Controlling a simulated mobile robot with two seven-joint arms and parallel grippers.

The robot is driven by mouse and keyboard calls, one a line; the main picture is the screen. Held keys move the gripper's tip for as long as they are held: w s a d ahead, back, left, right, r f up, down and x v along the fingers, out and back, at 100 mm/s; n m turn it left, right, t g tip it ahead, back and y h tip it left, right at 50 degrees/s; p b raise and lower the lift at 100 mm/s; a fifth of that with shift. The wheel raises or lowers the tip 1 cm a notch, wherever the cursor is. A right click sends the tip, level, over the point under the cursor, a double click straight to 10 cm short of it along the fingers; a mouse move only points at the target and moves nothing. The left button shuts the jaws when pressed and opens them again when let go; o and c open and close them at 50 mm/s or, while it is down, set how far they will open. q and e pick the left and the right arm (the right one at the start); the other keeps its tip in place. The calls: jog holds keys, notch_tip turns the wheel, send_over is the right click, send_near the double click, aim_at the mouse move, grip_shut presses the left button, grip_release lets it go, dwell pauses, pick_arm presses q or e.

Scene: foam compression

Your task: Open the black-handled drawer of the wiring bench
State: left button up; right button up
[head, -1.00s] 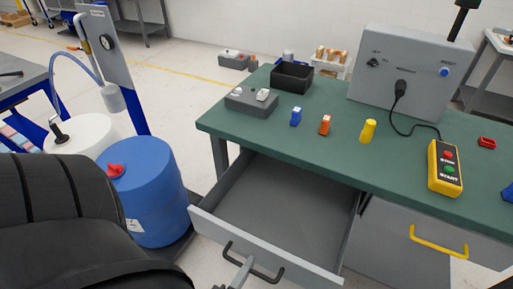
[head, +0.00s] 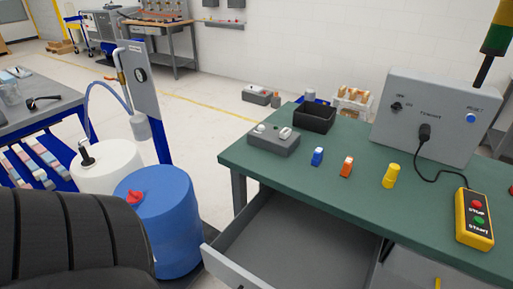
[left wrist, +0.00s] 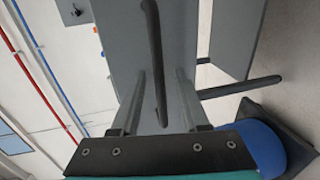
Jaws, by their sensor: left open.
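The wiring bench has a green top (head: 340,200). Its grey drawer (head: 300,240) is pulled out and looks empty inside. In the head view the drawer front is cut off by the bottom edge, and its handle is almost all out of the picture. In the left wrist view the black handle (left wrist: 153,55) runs along the grey drawer front (left wrist: 178,40). My left gripper (left wrist: 160,80) is open, with one finger on each side of the handle; I cannot tell whether they touch it. My right gripper is not in view.
A blue drum (head: 165,225) and a white drum (head: 105,165) stand left of the drawer. On the bench are a black bin (head: 314,118), small coloured parts, a grey control box (head: 425,115) and a yellow start/stop box (head: 474,220). My black arm fills the lower left.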

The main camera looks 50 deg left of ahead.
pick_arm(q)
jog(key=v, duration=1.5)
jog(key=shift+s, duration=0.1)
